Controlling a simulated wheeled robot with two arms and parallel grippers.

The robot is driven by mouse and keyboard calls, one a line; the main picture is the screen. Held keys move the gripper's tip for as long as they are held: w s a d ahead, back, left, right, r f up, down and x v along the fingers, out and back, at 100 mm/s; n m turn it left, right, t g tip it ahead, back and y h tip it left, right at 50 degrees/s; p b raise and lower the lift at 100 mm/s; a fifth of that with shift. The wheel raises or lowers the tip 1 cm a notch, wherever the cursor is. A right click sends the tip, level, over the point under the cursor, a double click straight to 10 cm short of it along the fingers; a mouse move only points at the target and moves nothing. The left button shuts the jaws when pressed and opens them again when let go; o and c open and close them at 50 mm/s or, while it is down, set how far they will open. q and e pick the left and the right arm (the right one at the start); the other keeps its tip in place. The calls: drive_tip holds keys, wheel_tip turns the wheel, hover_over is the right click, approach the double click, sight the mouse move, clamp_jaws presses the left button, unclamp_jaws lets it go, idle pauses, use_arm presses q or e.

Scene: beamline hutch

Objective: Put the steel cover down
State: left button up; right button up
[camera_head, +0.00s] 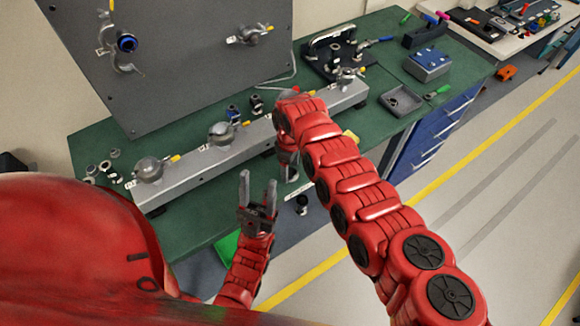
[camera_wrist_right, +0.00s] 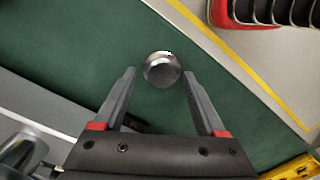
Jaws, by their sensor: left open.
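A round, shiny steel cover (camera_wrist_right: 162,69) shows in the right wrist view above the green bench, between and slightly beyond the fingertips of my right gripper (camera_wrist_right: 160,73). That gripper's fingers are spread, with visible gaps on both sides of the cover. Whether the cover touches the bench is unclear. In the head view, my right arm largely hides that gripper, near the bench's front edge. My left gripper (camera_head: 258,190) is open and empty, fingers pointing up, left of the right gripper.
A long grey rail (camera_head: 200,155) with steel fittings runs across the green bench (camera_head: 385,83), behind my grippers. A dark fitting (camera_head: 302,203) stands near the front edge. A dark upright panel (camera_head: 185,50) is behind. A grey tray (camera_head: 401,100) and blue box (camera_head: 428,64) are at right.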

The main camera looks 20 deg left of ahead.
sight(290, 171)
drive_tip(key=shift+a, duration=0.1)
drive_tip(key=shift+s+r, duration=0.1)
drive_tip(key=shift+r, duration=0.3)
wheel_tip(290, 171, up, 12)
drive_tip(key=b, duration=0.3)
drive_tip(key=shift+f+b, duration=0.25)
drive_tip(key=shift+b, duration=0.1)
